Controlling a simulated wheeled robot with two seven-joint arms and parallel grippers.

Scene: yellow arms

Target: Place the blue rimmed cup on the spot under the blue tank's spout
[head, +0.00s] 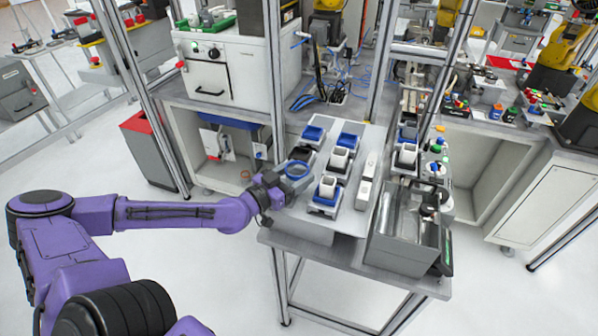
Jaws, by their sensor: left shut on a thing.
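My left gripper (284,180), on the purple arm from the left, is shut on a cup with a blue rim (298,168). The cup is a round ring-like shape at the fingertips, beside the left edge of the light grey tabletop (345,222). I cannot tell whether the cup touches anything; its lower part is hidden or too small to make out. Blue-and-white units (328,188) stand in rows on the tabletop, close to the right of the cup. I cannot make out for sure which thing is the blue tank or its spout. My right gripper is not in view.
A steel box (400,240) stands at the table's front right corner. White long blocks (365,180) lie along the tabletop's right side. Metal frame posts rise around the table. A grey cabinet (225,75) stands behind it, and a red-topped bin (140,122) is on the floor at left.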

